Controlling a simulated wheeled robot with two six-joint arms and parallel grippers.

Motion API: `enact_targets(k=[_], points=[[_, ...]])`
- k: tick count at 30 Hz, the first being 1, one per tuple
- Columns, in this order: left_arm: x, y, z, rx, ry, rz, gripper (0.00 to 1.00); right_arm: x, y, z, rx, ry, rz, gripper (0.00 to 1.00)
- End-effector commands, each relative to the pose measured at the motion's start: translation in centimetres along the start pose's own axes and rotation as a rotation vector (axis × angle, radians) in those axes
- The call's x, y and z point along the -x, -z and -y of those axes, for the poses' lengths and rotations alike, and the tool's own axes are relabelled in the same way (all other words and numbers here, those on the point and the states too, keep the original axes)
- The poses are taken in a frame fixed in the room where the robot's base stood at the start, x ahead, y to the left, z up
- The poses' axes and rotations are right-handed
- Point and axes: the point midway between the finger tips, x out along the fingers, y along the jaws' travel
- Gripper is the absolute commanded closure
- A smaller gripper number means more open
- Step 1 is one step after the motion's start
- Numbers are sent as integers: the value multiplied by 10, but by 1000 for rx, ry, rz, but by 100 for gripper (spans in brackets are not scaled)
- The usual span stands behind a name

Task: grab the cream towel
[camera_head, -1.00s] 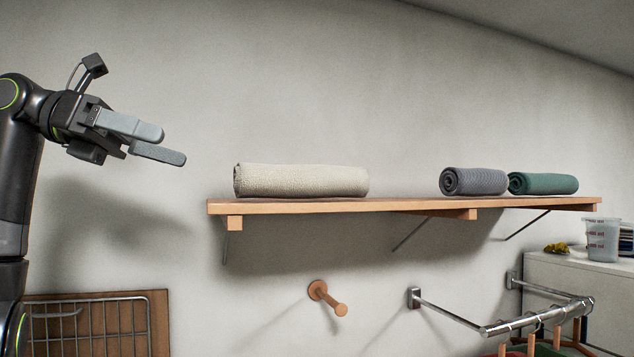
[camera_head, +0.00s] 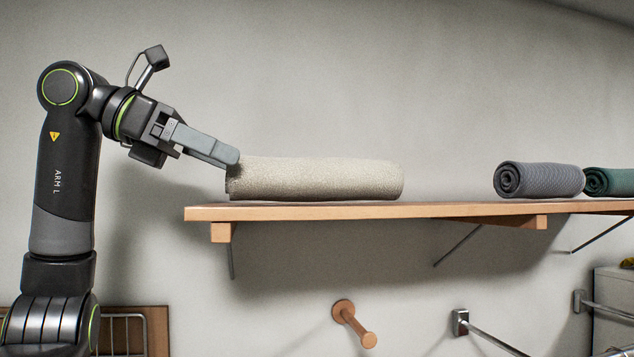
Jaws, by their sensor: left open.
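The cream towel (camera_head: 318,180) lies rolled up on the left end of the wooden shelf (camera_head: 350,211). My left gripper (camera_head: 228,161) is at the towel's left end, its fingers pointing right and slightly down. The fingertips overlap the towel's upper left end in the picture. I cannot tell whether they touch it or are in front of it. The left gripper is open, though its fingers nearly line up in this view and the gap hardly shows. My right gripper is not in view.
A grey rolled towel (camera_head: 540,180) and a green rolled towel (camera_head: 610,181) lie farther right on the shelf. A wooden peg (camera_head: 352,322) and a metal rail (camera_head: 490,333) stick out from the wall below. The shelf between the cream and grey towels is clear.

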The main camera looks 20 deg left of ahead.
Motion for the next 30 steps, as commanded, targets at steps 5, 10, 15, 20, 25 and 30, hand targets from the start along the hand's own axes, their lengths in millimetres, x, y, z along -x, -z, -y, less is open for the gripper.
enact_targets(k=[5,10,15,20,25,30], points=[[-16,-1,0,0,0,1,15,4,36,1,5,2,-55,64],[-28,1,0,1,0,-1,15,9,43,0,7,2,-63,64],[-48,6,-1,0,1,-2,15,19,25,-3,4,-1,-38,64],[-67,6,0,0,2,-1,15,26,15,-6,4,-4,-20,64],[-70,7,0,0,0,2,15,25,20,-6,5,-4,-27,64],[-70,7,0,0,0,2,22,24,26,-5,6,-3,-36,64]])
